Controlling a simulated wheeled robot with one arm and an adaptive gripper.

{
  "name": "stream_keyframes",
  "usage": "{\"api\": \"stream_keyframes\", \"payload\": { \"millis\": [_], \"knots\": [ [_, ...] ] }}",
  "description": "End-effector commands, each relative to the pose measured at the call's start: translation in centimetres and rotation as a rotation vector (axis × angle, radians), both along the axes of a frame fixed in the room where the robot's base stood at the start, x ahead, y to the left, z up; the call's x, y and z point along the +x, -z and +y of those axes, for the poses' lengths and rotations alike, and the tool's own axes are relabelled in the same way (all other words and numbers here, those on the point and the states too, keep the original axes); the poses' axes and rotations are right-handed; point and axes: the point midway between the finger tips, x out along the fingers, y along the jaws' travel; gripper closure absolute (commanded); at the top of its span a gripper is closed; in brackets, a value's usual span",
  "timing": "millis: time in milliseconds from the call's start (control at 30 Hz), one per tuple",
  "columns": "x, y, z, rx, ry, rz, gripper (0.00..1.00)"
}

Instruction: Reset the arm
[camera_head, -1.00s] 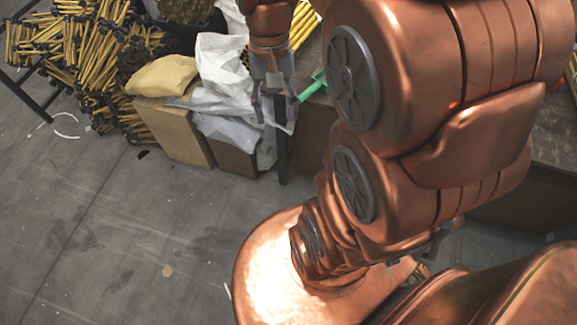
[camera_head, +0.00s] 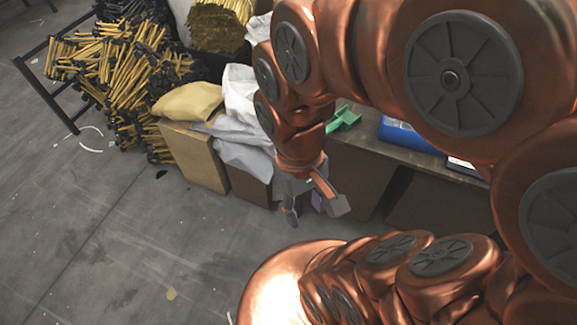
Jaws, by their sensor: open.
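My copper-coloured arm fills the right half of the view and bends down toward the middle. My gripper (camera_head: 314,213) hangs at its end, pointing down, with grey fingers spread apart. It is open and nothing shows between its fingers. It is in front of the cardboard boxes and the workbench, above the grey floor. Part of the bench behind it is hidden by the arm.
A workbench (camera_head: 372,148) bears a green object (camera_head: 343,118) and a blue bin (camera_head: 408,135). Cardboard boxes (camera_head: 194,157) with white bags (camera_head: 243,150) and a yellow sack (camera_head: 188,101) stand left. Yellow-and-black parts (camera_head: 115,62) are piled behind.

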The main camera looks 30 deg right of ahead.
Motion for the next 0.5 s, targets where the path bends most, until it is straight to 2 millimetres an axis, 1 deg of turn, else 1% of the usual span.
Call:
{"api": "stream_keyframes", "payload": {
  "millis": [133,267,367,500],
  "knots": [
    [0.0,0.0,0.0,0.0,0.001,0.0,0.54],
    [0.1,-2.4,0.0,0.0,0.001,-0.005,0.54],
    [0.1,-4.6,0.0,0.001,0.001,-0.012,0.54],
    [0.3,-8.1,0.0,0.001,0.002,-0.023,0.54]
  ]
}}
